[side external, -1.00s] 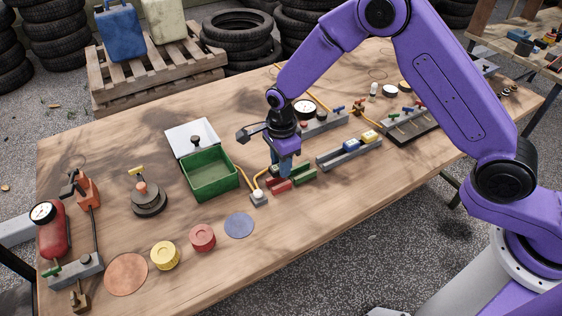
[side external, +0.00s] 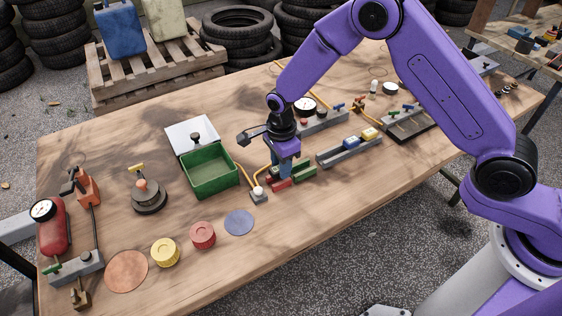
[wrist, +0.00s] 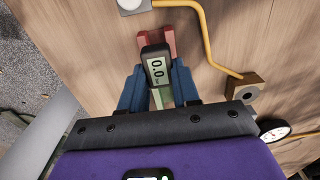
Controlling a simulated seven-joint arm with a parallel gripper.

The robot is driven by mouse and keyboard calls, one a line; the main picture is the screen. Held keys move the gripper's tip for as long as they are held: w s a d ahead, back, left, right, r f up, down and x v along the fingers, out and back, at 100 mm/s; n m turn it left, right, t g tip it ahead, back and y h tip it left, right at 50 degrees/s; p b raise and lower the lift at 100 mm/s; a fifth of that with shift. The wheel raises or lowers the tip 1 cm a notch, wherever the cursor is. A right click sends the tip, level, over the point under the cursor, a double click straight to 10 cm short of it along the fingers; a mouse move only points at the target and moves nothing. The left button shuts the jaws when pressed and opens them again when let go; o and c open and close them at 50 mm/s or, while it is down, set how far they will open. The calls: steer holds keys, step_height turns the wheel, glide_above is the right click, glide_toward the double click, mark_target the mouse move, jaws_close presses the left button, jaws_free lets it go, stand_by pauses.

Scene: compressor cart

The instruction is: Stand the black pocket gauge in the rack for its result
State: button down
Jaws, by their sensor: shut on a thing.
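The black pocket gauge (wrist: 157,65) is between the blue fingers of my gripper (wrist: 160,86) in the wrist view. Its pale screen reads 0.0. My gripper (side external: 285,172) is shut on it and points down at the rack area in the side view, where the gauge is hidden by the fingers. A red slotted rack part (side external: 280,184) lies just in front of the fingers, and a green one (side external: 304,172) lies beside them to the right. In the wrist view the red part (wrist: 168,36) shows beyond the gauge. I cannot tell whether the gauge's lower end touches a rack.
A grey box with a white button (side external: 258,192) and yellow hose stands close left of the red part. A green bin (side external: 212,190) is farther left. A grey rail (side external: 330,163) with blue and yellow blocks is to the right. The table's front edge is clear.

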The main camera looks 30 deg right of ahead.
steer(key=shift+f, duration=0.7)
steer(key=c, duration=0.7)
jaws_free()
steer(key=shift+f, duration=0.1)
steer(key=shift+c, duration=0.2)
step_height(320, 180, up, 18)
steer(key=shift+f, duration=0.25)
steer(key=s+d+r+n, duration=0.1)
steer(key=s+d+n, duration=0.5)
steer(key=s+n, duration=0.4)
steer(key=s+d+r+n, duration=0.1)
steer(key=s+d+n, duration=0.5)
steer(key=s+n, duration=0.4)
steer(key=s+d+r+n, duration=0.2)
steer(key=s+d+n, duration=0.5)
steer(key=s+n, duration=0.3)
steer(key=shift+s+n, duration=0.3)
steer(key=shift+s, duration=0.55)
